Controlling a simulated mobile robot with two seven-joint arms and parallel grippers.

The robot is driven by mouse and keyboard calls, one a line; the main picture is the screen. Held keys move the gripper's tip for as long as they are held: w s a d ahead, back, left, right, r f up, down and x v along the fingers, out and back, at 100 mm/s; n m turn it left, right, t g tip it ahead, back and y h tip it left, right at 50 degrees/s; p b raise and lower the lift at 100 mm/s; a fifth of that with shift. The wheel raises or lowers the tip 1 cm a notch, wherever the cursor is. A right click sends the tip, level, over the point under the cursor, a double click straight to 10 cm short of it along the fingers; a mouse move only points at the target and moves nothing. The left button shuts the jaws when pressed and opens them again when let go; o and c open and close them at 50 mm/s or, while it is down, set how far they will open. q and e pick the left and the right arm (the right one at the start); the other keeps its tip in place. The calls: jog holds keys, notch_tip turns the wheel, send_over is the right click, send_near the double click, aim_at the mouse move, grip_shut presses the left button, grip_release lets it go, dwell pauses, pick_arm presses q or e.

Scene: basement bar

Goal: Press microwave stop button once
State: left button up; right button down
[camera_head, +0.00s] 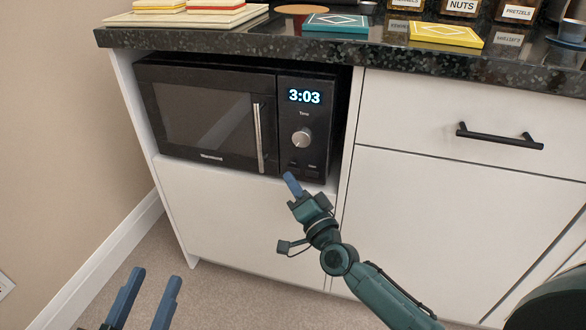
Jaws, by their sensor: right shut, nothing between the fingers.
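A black microwave (205,117) sits in an open niche under the counter, with its door shut. Its display (304,96) reads 3:03. A round silver knob (302,137) is below the display, and small dark buttons (303,171) are along the bottom of the panel; their labels are too small to read. My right gripper (292,184) is shut and empty, its blue fingertips just below and in front of the panel's lower left. I cannot tell whether it touches the microwave. My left gripper (147,292) is open and empty at the lower left, over the floor.
The dark stone counter (275,42) overhangs the niche and holds snack jars (460,8), a teal box (337,22) and a yellow box (446,34). A drawer with a black handle (499,136) is to the right. The carpet (225,291) in front is clear.

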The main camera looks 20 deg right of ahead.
jog(key=shift+s+a+p, duration=0.55)
jog(key=shift+s+a, duration=0.2)
jog(key=shift+s, duration=0.35)
jog(key=shift+s+a+p, duration=0.55)
jog(key=shift+s+a, duration=0.15)
jog(key=shift+s, duration=0.35)
